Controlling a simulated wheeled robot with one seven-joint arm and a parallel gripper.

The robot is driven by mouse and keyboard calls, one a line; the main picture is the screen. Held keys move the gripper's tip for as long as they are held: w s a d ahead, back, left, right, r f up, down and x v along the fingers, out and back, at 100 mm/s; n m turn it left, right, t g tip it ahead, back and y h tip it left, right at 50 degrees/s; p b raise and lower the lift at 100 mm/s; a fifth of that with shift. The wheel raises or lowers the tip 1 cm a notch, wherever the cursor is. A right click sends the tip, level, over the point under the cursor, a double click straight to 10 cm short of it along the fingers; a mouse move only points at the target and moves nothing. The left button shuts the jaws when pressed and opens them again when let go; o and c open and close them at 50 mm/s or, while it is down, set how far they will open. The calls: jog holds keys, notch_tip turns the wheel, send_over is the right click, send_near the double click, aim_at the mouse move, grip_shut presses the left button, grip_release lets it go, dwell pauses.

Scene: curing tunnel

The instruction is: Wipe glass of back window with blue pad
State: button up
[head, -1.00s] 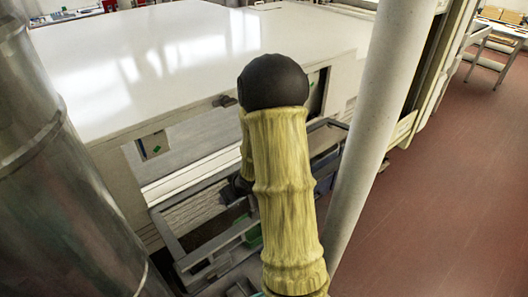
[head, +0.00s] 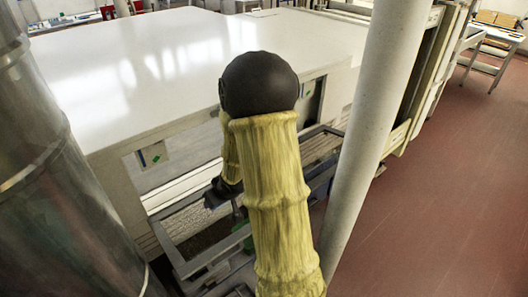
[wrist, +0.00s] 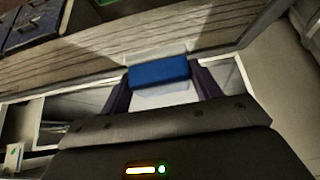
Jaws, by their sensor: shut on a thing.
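The blue pad (wrist: 160,71) is held between the two dark fingers of my gripper (wrist: 162,84) in the wrist view. A pale, whitish layer shows just below the blue face. In the head view, the dark end of my arm (head: 222,192) is partly hidden behind my yellow-sleeved arm, and the pad cannot be made out. Small panels with green marks sit on the side of the white tunnel housing, one at the left (head: 152,154). I cannot tell which pane is the back window. In the wrist view, the pad is near a slatted surface (wrist: 200,28); contact cannot be told.
The white tunnel housing (head: 190,60) fills the back left. A pale post (head: 370,140) stands close right of my arm, and a large metal cylinder (head: 60,190) stands at left. A framed tray-like structure (head: 190,262) lies below. The red floor (head: 450,190) at right is clear.

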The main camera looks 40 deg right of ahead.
notch_tip(320, 180, up, 3)
jog(key=shift+w+f+p, duration=0.1)
jog(key=shift+f+p, duration=0.1)
jog(key=shift+p, duration=0.7)
jog(key=shift+s+d+r, duration=0.1)
jog(key=shift+s+r, duration=0.05)
jog(key=shift+s, duration=0.15)
jog(key=shift+w, duration=0.15)
